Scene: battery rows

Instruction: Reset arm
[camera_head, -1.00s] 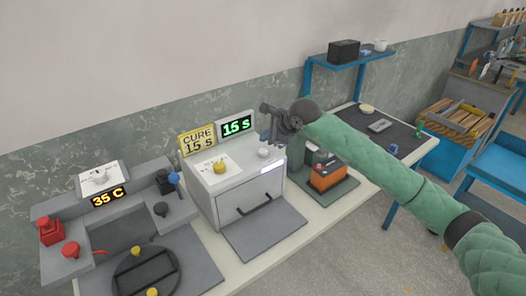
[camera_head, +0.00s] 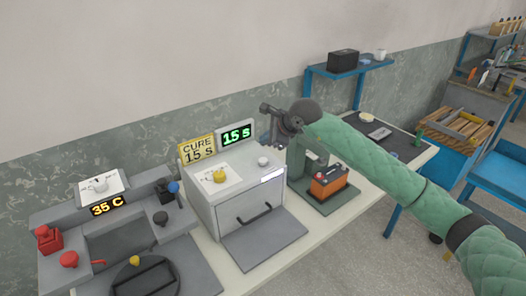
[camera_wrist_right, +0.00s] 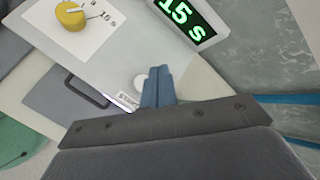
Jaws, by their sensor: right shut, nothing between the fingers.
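My right arm, in a green sleeve, comes in from the right in the head view. Its gripper (camera_head: 268,112) is above the right side of the grey curing box (camera_head: 253,207), apart from it. In the right wrist view the blue fingers (camera_wrist_right: 158,88) are shut together with nothing between them. The box carries a yellow knob (camera_head: 219,176), a white button (camera_head: 263,161), a "CURE 15 S" sign (camera_head: 198,147) and a green "15 S" display (camera_head: 236,134). Its front door with a dark handle is closed. My left gripper is not in view.
An orange and black battery (camera_head: 328,182) stands on a green-grey stand right of the box. A station with a "35 C" display (camera_head: 106,205), red knobs and a round dark plate is at left. A blue shelf (camera_head: 350,65) stands behind. A dark mat (camera_head: 385,133) lies at the table's far end.

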